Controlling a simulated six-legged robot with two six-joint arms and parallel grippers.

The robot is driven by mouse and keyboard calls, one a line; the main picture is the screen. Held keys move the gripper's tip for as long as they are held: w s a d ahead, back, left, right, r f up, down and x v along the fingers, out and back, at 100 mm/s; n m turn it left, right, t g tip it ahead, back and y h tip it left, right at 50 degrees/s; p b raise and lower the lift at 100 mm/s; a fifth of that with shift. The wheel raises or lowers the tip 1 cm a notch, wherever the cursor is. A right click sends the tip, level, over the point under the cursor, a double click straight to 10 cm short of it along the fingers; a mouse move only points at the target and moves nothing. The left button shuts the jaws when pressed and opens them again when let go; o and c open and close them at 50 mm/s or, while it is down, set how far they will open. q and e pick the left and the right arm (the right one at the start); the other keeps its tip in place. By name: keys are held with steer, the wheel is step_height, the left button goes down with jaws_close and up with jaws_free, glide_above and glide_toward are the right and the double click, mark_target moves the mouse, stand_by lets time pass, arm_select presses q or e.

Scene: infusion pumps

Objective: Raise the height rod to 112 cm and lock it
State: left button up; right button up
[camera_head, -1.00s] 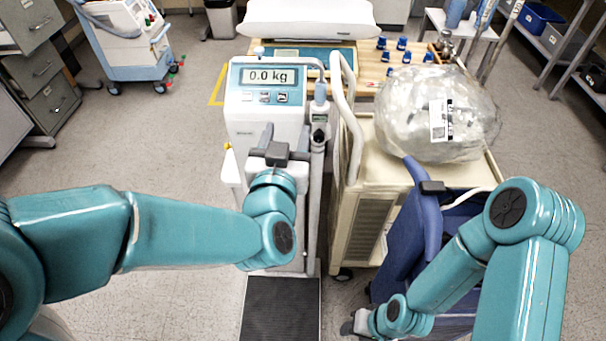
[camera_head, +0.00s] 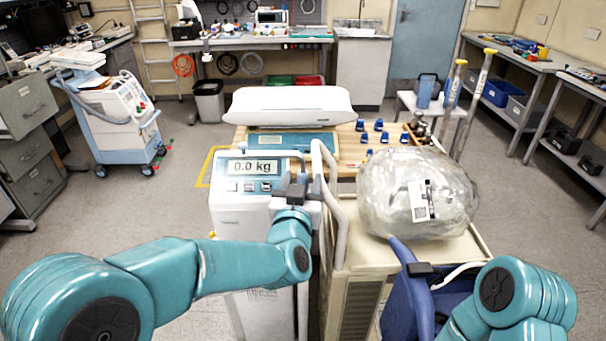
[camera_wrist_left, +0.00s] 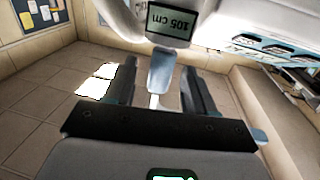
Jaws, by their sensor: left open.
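The scale column (camera_head: 240,212) stands ahead with its display (camera_head: 255,166) reading 0.0 kg. In the left wrist view a small height display (camera_wrist_left: 172,22) reads 105 cm, upside down, on a pale housing. A blue-grey lever (camera_wrist_left: 160,72) hangs below it. My left gripper (camera_wrist_left: 160,85) is open, with one finger on each side of the lever and visible gaps. In the head view my left gripper (camera_head: 299,178) is at the column's right side and hides most of the height rod there. My right gripper is out of the head view; only its arm shows.
A cream cart (camera_head: 365,265) with a bagged bundle (camera_head: 418,192) and a curved handle stands close to the right of the column. A blue chair (camera_head: 405,300) is beside it. A pale tray (camera_head: 288,105) lies behind.

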arm_select(q)
steer(key=shift+w+d, duration=0.15)
steer(key=shift+w, duration=0.75)
jaws_close()
steer(key=shift+r+p, duration=2.5)
steer(key=shift+r, duration=1.25)
